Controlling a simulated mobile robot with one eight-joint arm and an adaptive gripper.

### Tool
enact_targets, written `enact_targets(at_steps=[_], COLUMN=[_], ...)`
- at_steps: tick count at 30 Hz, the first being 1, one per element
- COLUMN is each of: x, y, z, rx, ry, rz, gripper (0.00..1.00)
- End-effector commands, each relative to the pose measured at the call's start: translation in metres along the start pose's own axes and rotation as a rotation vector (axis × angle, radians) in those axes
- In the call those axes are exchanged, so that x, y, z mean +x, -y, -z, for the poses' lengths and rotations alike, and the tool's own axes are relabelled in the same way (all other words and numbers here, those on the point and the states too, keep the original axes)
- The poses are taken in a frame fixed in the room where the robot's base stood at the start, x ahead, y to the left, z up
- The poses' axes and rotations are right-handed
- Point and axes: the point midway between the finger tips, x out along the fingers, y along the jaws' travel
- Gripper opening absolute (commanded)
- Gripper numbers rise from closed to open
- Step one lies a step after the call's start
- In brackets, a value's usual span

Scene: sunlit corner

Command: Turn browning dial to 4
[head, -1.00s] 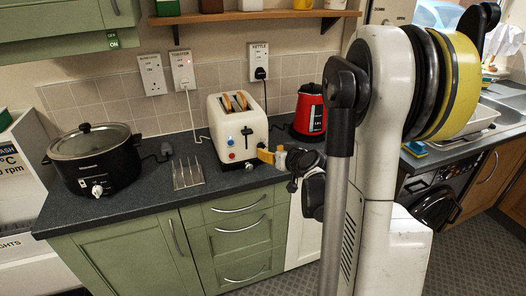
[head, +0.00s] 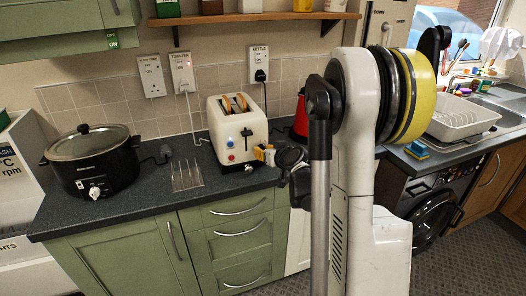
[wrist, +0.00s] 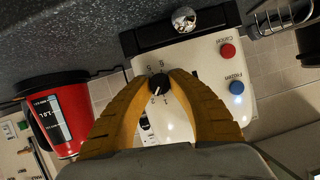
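A cream toaster (head: 234,133) with two slices of bread in its slots stands on the worktop. The wrist view sees it upside down. Its black browning dial (wrist: 158,87) lies between the yellow fingertips of my gripper (wrist: 160,80). The fingertips are close on both sides of the dial; whether they press on it I cannot tell. The dial's white mark appears to point to the picture's lower left, near the 2. The fingers cover part of the number ring. In the head view my gripper (head: 265,154) is at the toaster's lower right front.
A red kettle (head: 300,118), partly hidden by my arm, stands right of the toaster. A wire rack (head: 187,176) and a black slow cooker (head: 93,160) are to the left. The toaster's red cancel button (wrist: 228,51) and blue frozen button (wrist: 237,88) are beside my fingers.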

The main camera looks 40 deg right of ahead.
Motion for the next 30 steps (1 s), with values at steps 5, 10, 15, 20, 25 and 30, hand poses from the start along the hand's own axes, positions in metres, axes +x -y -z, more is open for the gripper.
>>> enact_targets(at_steps=[5,10,15,20,25,30], x=[0.0,0.0001,0.0004,0.0008,0.0012,0.0013], y=[0.0,-0.0005,-0.0012,-0.0017,-0.002,-0.0018], z=[-0.0005,-0.001,-0.0015,-0.0023,-0.0032,-0.004], rx=[0.001,0.021,0.087,0.192,0.335,0.483], ry=[0.001,0.0,-0.004,-0.011,-0.02,-0.028], rz=[0.001,0.009,0.036,0.08,0.141,0.205], gripper=[0.0,0.0,0.0,0.0,0.0,0.0])
